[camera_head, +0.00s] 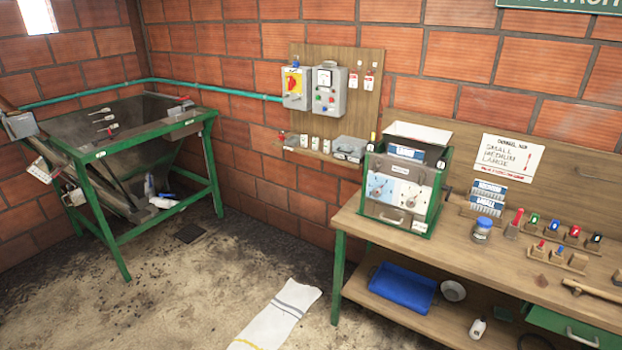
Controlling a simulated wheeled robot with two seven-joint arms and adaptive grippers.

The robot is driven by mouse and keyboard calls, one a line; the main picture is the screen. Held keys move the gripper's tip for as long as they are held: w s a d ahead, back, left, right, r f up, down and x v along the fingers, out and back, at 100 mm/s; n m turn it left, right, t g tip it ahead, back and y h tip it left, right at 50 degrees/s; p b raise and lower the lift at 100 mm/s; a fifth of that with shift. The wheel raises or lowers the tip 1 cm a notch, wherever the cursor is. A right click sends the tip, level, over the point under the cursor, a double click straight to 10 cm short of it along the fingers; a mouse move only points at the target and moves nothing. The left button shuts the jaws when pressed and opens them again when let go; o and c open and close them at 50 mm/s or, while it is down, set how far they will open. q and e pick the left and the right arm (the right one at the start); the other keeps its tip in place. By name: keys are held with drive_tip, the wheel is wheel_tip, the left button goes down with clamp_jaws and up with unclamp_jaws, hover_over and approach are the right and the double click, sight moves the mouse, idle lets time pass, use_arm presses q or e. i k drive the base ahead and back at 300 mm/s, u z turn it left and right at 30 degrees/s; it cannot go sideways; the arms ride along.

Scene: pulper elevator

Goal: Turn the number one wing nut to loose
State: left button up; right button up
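I cannot clearly make out a wing nut marked number one; details are too small. A green-framed machine (404,190) stands on the left end of the bench. Its front has a white plate and a light blue plate with small dark fittings, which may be wing nuts, and a handle below them. A grey metal hopper (160,158) on a green frame (103,212) stands at the left. Several small light-coloured pieces (104,118) lie on its inner left side. Neither of my grippers is in view.
The wooden bench (450,247) fills the right, with a blue-lidded jar (482,231) and small coloured-topped items. A blue tray (402,287) is on the lower shelf. A control board (334,85) hangs on the brick wall. A striped cloth (279,316) lies on otherwise mostly clear floor.

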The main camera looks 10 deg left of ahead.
sight(377, 165)
drive_tip(key=z, duration=0.35)
drive_tip(key=k, duration=0.25)
drive_tip(key=u, duration=1.95)
drive_tip(key=i, duration=2.05)
drive_tip(key=z, duration=1.15)
drive_tip(key=i, duration=0.75)
drive_tip(key=z, duration=0.65)
